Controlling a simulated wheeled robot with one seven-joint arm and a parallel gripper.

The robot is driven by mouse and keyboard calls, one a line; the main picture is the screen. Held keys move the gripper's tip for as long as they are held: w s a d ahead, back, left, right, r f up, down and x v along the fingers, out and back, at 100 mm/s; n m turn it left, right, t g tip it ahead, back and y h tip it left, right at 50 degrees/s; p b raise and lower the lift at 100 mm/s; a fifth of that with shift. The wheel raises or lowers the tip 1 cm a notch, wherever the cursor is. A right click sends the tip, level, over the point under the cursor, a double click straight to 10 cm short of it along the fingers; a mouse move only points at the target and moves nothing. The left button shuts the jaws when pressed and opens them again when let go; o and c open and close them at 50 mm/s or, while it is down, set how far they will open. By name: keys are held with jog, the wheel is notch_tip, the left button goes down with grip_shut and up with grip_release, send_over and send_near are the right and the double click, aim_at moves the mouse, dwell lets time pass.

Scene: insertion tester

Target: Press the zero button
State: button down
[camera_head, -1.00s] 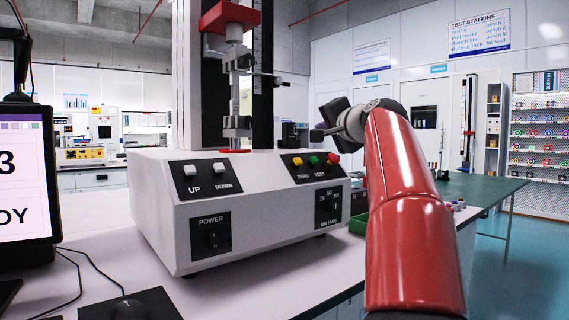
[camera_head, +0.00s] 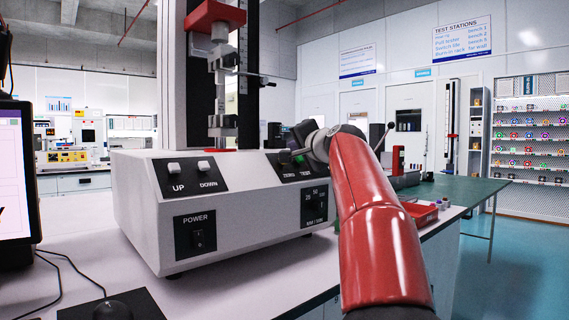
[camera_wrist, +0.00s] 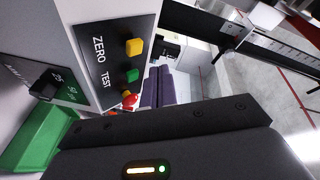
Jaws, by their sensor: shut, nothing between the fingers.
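The tester's front panel has a black plate with ZERO and TEST labels (camera_head: 294,170). In the wrist view the yellow zero button (camera_wrist: 134,46) sits by the ZERO label, with a green button (camera_wrist: 132,75) and a red button (camera_wrist: 129,99) in a row below. My gripper (camera_head: 285,157) is shut and empty, its tip in front of the plate at the zero button's place.
The UP and DOWN buttons (camera_head: 189,173), the power switch (camera_head: 197,236) and a speed switch (camera_head: 315,206) are on the same tester (camera_head: 150,220). The tester's column and clamps (camera_head: 222,80) rise behind. A red tray (camera_head: 420,213) lies to the right, and a green tray (camera_wrist: 45,140) shows in the wrist view.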

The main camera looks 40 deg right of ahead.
jog(key=shift+w+a+f, duration=0.1)
jog(key=shift+w+f, duration=0.6)
dwell(1.6)
jog(key=shift+w+f+b, duration=0.25)
jog(key=shift+w+b, duration=0.05)
jog(key=shift+w+f, duration=0.35)
jog(key=shift+f, duration=0.05)
dwell(0.8)
jog(key=shift+s+r, duration=0.65)
jog(key=s+r+p, duration=0.1)
jog(key=s+r, duration=0.2)
jog(key=shift+s+r, duration=0.25)
jog(key=shift+r, duration=0.05)
dwell(0.5)
